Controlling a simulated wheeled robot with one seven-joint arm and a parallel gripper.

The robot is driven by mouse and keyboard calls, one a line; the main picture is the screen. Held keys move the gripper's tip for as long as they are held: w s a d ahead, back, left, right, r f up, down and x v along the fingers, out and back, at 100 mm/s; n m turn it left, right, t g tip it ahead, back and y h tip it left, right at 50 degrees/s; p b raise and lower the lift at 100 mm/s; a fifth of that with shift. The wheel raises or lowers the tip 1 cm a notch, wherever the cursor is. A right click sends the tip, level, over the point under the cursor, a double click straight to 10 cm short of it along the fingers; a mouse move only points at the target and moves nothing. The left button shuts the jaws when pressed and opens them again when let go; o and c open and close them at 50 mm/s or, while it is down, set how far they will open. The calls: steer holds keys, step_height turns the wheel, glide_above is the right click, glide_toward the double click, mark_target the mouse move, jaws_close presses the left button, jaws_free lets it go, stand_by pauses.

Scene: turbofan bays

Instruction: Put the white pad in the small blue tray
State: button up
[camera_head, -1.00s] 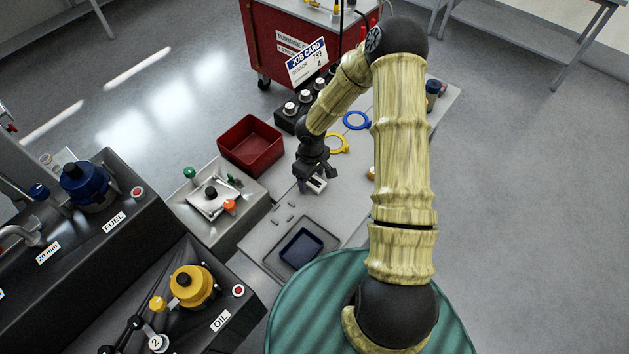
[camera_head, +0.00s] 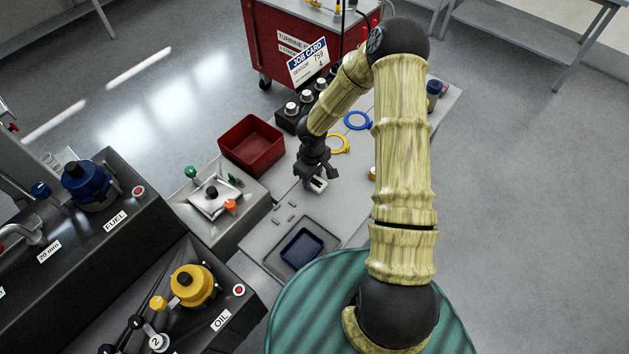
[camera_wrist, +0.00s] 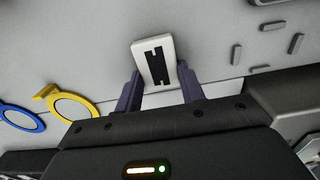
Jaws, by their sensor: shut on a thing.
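The white pad (camera_wrist: 142,57) has a black mark on its face and sits between the fingers of my gripper (camera_wrist: 160,90) in the wrist view. My gripper (camera_head: 317,184) is shut on the pad, low over or at the grey bench; I cannot tell whether the pad touches the surface. In the head view the pad is small and partly hidden by the fingers. The small blue tray (camera_head: 288,252) lies at the front of the bench, below and left of my gripper, and looks empty.
A red bin (camera_head: 251,166) stands left of my gripper. A yellow ring (camera_head: 339,149) and a blue ring (camera_head: 357,121) lie behind it. Several small grey pieces (camera_head: 283,217) lie between gripper and tray. A grey box with knobs (camera_head: 215,199) stands at left.

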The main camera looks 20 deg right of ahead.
step_height(320, 180, up, 28)
steer(key=b, duration=0.3)
stand_by(0.6)
steer(key=w+f+m+p, duration=0.1)
steer(key=f+m+p, duration=0.1)
steer(key=f, duration=0.8)
steer(key=w+f+m+p, duration=0.2)
steer(key=f+m, duration=0.3)
steer(key=f, duration=0.6)
steer(key=shift+w+d+p, duration=0.25)
steer(key=shift+d+p, duration=0.1)
steer(key=shift+p, duration=0.25)
steer(key=shift+w, duration=0.1)
